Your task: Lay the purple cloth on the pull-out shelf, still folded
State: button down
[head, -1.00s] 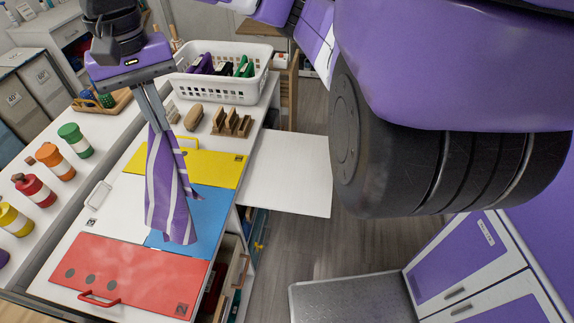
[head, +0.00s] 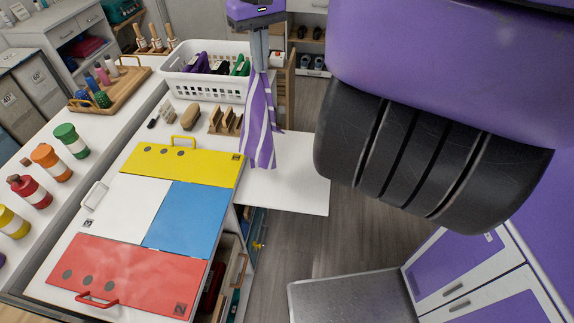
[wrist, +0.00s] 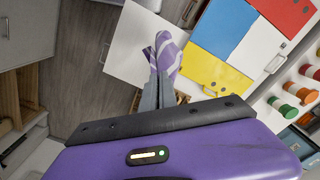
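The purple cloth (head: 260,122) with white stripes hangs down from my gripper (head: 258,58) in the head view. My gripper is shut on its top end. The cloth's lower end hangs in front of the left part of the white pull-out shelf (head: 295,188), close to the counter's edge; I cannot tell whether it touches. In the wrist view the cloth (wrist: 168,50) shows beyond the fingertips (wrist: 159,78), with the pull-out shelf (wrist: 125,45) behind it.
The counter holds yellow (head: 185,162), blue (head: 188,215) and red (head: 130,278) lids. A white basket (head: 205,87) and wooden racks (head: 224,121) stand near the cloth. Bottles line the left side. The pull-out shelf's visible surface is bare.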

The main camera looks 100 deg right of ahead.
jog(key=s+d+f, duration=0.2)
jog(key=s+d, duration=0.4)
jog(key=shift+s+d+f, duration=0.3)
jog(key=shift+s+d, duration=0.1)
dwell(0.3)
jog(key=w+d+f+m, duration=0.1)
jog(key=w+d+m, duration=1.1)
jog(key=d+m, duration=0.45)
jog(key=m, duration=0.1)
send_near(324, 196)
notch_tip(324, 196, down, 5)
jog(key=shift+f, duration=0.1)
dwell(1.9)
